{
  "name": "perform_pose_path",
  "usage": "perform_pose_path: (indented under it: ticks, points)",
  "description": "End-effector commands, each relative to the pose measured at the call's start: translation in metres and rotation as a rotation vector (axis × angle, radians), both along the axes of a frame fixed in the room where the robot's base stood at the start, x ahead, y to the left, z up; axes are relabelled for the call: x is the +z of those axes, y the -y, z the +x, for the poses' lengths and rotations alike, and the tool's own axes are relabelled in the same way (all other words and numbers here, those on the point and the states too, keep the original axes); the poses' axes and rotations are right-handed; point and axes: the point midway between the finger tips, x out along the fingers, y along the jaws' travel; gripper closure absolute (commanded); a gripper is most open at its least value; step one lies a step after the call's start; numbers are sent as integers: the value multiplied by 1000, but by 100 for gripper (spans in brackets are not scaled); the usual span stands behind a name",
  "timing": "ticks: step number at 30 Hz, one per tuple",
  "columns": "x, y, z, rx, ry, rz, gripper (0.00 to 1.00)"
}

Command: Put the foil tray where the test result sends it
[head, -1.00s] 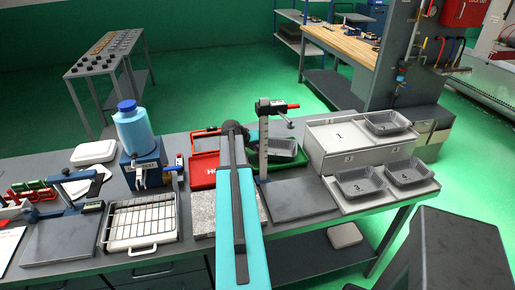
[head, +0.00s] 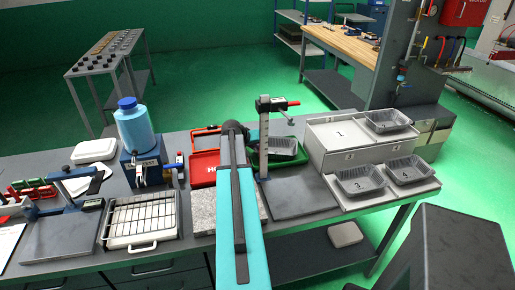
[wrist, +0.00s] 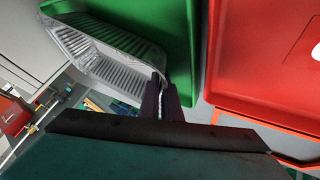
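The silver ribbed foil tray (head: 283,148) is at the green tray (head: 297,165), behind the post of a stand. In the wrist view the foil tray (wrist: 105,50) lies against the green tray (wrist: 187,30), with the red tray (wrist: 260,60) beside it. My gripper (wrist: 162,90) has its dark fingers close together, with a thin strip of foil rim between them. In the head view my arm hides the fingers. The red tray (head: 204,168) shows the letters "HO"; the rest is covered. I cannot tell whether the foil tray touches the green tray's floor.
A blue test unit (head: 145,165) with a bottle stands left of the red tray, beside a wire rack (head: 140,215). A post stand (head: 263,140) rises right of my arm. Grey stepped blocks (head: 335,150) at right hold other foil trays (head: 390,121). A dark plate (head: 300,198) is clear.

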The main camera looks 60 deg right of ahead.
Motion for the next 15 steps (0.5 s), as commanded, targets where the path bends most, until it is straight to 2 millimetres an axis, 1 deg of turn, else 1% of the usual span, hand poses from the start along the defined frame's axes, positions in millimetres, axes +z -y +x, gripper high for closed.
perform_pose_path:
  ticks: [1,2,3,6,15]
  points:
    - [-13,-5,-3,-8,-3,25,100]
    - [-13,-5,-3,-8,-3,25,100]
    - [-14,-5,-3,-8,-3,25,93]
    - [-14,-5,-3,-9,-4,26,77]
    - [-14,-5,-2,-7,-3,25,77]
